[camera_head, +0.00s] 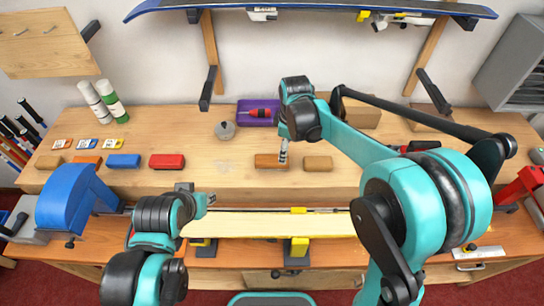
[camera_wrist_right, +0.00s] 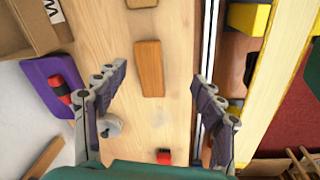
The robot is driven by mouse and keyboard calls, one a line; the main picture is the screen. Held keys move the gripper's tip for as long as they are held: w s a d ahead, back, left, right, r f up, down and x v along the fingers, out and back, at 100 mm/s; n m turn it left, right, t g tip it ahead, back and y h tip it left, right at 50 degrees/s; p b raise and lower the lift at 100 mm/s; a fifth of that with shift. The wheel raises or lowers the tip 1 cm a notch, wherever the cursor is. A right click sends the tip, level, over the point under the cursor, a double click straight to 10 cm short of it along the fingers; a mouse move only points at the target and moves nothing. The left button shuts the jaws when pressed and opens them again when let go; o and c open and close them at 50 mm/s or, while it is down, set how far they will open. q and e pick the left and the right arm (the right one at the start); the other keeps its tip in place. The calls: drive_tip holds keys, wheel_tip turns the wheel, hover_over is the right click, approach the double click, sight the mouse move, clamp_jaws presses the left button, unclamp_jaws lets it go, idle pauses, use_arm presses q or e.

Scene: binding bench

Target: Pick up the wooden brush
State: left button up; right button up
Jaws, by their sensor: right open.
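An orange-brown wooden block (camera_head: 265,160), which looks like the wooden brush, lies flat on the bench; no bristles show. A paler tan block (camera_head: 318,163) lies just to its right. My right gripper (camera_head: 283,157) is above the brown block's right end, pointing down. In the right wrist view the brown block (camera_wrist_right: 149,68) lies ahead, between the lines of the two open fingers (camera_wrist_right: 158,85), with nothing held. My left gripper (camera_head: 211,199) is low at the bench's front, left of centre, and its fingers are too small to read.
Red (camera_head: 167,161) and blue (camera_head: 123,161) blocks lie to the left. A purple tray (camera_head: 243,119) with a red-handled tool and a grey round weight (camera_head: 225,131) lie behind. A long pale board (camera_head: 270,224) runs along the front.

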sight(272, 159)
drive_tip(key=w+a+f+n, duration=0.1)
drive_tip(key=a, duration=0.1)
drive_tip(key=w+a+f+n+g+p, duration=0.1)
drive_tip(key=w+a+f+n, duration=0.1)
drive_tip(key=shift+f, duration=0.25)
drive_tip(key=shift+w+a+f+p, duration=0.15)
drive_tip(key=shift+a+f+p, duration=0.05)
drive_tip(key=shift+f+p, duration=0.15)
wheel_tip(272, 159, down, 3)
drive_tip(key=shift+a+r+n+b, duration=0.1)
drive_tip(key=shift+a+n+b, duration=0.05)
drive_tip(key=shift+n+b, duration=0.15)
drive_tip(key=f, duration=0.5)
drive_tip(key=shift+w+f+b, duration=0.15)
drive_tip(key=shift+w+b, duration=0.25)
drive_tip(key=shift+s, duration=0.1)
drive_tip(key=shift+c, duration=0.9)
use_arm(q)
drive_tip(key=shift+r, duration=0.55)
use_arm(e)
drive_tip(key=c, duration=1.1)
